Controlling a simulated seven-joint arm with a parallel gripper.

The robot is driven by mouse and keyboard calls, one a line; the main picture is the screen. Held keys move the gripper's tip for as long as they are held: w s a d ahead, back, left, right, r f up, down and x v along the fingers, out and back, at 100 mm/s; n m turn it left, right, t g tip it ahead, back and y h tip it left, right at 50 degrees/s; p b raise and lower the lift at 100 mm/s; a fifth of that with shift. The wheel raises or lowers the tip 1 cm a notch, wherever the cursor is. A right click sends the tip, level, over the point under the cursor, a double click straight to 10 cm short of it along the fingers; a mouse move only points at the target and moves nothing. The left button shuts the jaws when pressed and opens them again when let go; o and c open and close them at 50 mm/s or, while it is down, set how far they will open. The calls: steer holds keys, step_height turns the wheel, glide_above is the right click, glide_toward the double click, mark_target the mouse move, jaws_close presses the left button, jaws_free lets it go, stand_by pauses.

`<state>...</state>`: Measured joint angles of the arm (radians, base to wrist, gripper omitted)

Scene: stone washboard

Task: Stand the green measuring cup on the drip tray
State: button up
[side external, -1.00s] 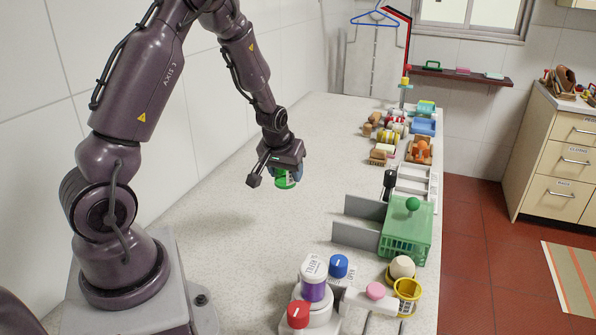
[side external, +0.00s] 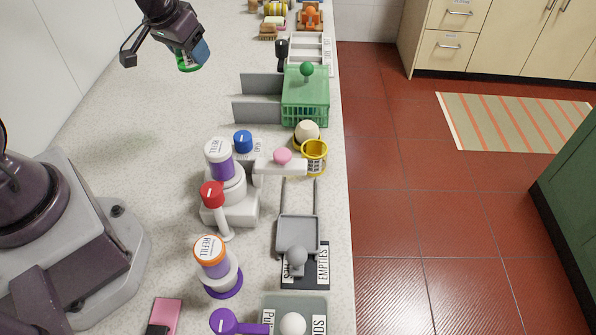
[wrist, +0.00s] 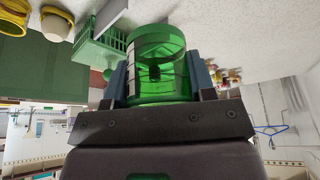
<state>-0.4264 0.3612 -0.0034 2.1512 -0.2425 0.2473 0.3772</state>
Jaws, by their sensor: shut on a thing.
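The green measuring cup (side external: 188,66) is a clear green cylinder with a white label strip. My gripper (side external: 191,56) is shut on it and holds it in the air above the worktop, left of the green basket. In the wrist view the cup (wrist: 155,55) sits between the two blue-grey fingers of my gripper (wrist: 160,82). Its exact tilt is hard to tell. A shallow grey tray (side external: 298,235), which looks like the drip tray, lies near the worktop's right edge with nothing standing on it. It is well in front of the cup and to its right.
The green basket (side external: 306,105), yellow cup (side external: 314,157), red-knobbed white dispenser (side external: 232,205) and orange-capped refill bottle (side external: 211,255) stand between or near the cup and tray. A grey knob (side external: 297,258) stands at the tray's front. The worktop's left part is clear.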

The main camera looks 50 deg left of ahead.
steer(key=w+d+f+m+h, duration=0.1)
steer(key=w+d+m+h, duration=0.15)
steer(key=d+m, duration=0.7)
step_height(320, 180, up, 2)
steer(key=m+g, duration=0.8)
steer(key=m, duration=1.7)
glide_above(293, 244)
steer(key=w, duration=0.1)
steer(key=shift+g+h, duration=0.25)
steer(key=shift+g, duration=0.05)
steer(key=f, duration=1.2)
steer(key=shift+w+a, duration=0.15)
steer(key=shift+a, duration=0.15)
steer(key=shift+f, duration=2.3)
steer(key=o, duration=1)
steer(key=shift+f, duration=0.1)
